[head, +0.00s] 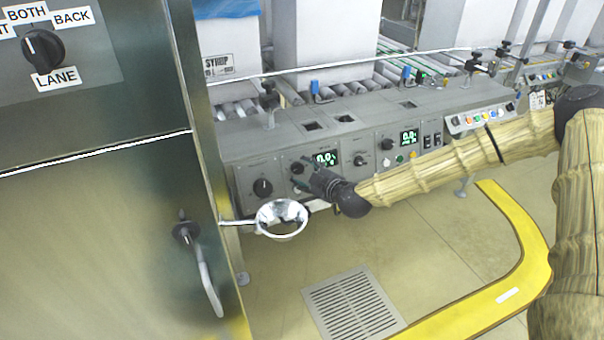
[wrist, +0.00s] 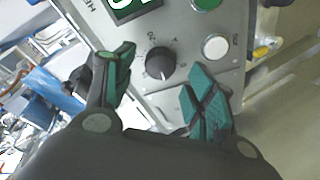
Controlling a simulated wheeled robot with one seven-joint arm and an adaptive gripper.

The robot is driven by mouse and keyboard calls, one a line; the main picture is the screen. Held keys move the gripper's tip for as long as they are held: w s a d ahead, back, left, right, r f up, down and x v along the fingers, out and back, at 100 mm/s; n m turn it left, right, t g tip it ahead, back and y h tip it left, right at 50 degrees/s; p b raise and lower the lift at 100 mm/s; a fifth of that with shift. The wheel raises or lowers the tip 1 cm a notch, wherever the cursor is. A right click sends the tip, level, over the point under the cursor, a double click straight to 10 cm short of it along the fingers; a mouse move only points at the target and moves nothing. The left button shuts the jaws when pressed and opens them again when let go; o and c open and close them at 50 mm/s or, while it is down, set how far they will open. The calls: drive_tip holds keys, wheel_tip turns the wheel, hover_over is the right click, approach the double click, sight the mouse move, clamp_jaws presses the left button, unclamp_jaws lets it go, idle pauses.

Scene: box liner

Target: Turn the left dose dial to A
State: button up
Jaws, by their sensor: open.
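The left dose dial (head: 297,168) is a small black round knob beside the left green display on the grey control panel. It also shows in the wrist view (wrist: 160,65), with a pale pointer mark and small printed marks around it; most are too small to read. My gripper (head: 305,174) is in front of this dial at the panel. In the wrist view, my gripper (wrist: 162,62) is open, with one green-padded finger on each side of the dial. I see gaps between the fingers and the knob. The gripper partly covers the dial area in the head view.
Another black knob (head: 262,187) is at the panel's lower left. The left display (head: 326,158) is close by. A white button (wrist: 215,47) is near my right finger. A metal funnel-like bowl (head: 282,219) and a steel cabinet (head: 100,220) stand left of my gripper.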

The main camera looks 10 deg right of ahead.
sight(298, 168)
drive_tip(key=shift+x, duration=1.15)
drive_tip(key=c, duration=1)
drive_tip(key=shift+c, duration=0.2)
